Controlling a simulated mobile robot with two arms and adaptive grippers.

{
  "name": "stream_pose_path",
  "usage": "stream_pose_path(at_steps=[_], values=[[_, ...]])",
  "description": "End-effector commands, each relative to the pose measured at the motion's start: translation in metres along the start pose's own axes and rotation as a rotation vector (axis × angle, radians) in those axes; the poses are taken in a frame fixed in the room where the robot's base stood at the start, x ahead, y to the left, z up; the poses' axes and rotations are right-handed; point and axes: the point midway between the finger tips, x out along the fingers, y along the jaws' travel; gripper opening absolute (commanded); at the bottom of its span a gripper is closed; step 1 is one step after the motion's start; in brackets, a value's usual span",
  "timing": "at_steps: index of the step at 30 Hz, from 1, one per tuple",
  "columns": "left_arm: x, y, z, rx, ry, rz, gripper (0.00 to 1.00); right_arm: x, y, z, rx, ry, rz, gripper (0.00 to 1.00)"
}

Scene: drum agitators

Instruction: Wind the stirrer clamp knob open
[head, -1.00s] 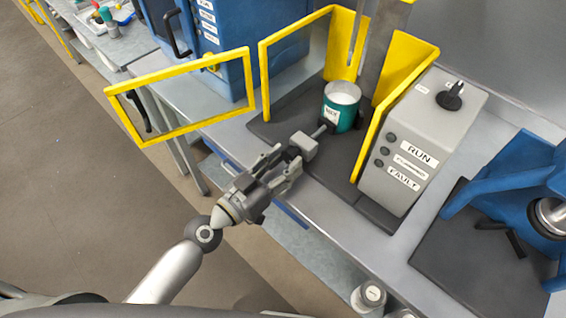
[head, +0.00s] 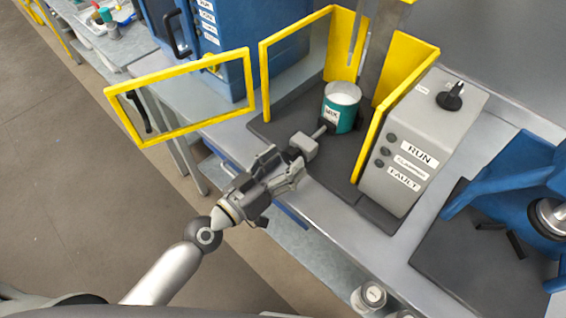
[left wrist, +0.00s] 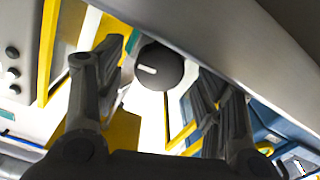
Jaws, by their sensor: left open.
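The stirrer clamp shows in the head view as a grey block (head: 305,146) on a short rod that reaches to the green-and-white MIX pot (head: 341,107). Its dark round knob (left wrist: 160,67), with a white mark on its face, shows in the left wrist view between the spread fingers. In the head view the knob is mostly hidden by the gripper. My left gripper (head: 284,164) is open at the clamp's near side, its fingers pointing at the knob. I cannot tell if a finger touches it. My right gripper is not in view.
A yellow guard frame (head: 248,80) stands open to the left, and yellow panels surround the pot. A grey control box (head: 420,145) with RUN and FAULT labels stands right of the clamp. A blue machine (head: 510,185) is farther right. The bench edge runs below the gripper.

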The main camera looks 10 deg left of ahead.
Motion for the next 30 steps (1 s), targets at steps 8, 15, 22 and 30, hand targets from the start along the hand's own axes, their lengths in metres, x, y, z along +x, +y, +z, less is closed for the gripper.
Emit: stream_pose_path(at_steps=[8, 15, 22, 30], values=[[-0.004, 0.000, 0.001, 0.002, -0.002, 0.001, 0.63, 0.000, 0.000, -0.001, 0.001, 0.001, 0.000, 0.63], [-0.028, 0.000, 0.002, 0.005, -0.006, 0.002, 0.63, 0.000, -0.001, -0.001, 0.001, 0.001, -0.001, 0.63], [-0.057, 0.000, 0.001, 0.005, -0.006, 0.001, 0.63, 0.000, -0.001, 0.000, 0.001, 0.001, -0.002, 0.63], [-0.096, 0.000, 0.001, 0.003, -0.005, 0.001, 0.63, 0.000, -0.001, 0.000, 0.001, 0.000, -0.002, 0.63]])
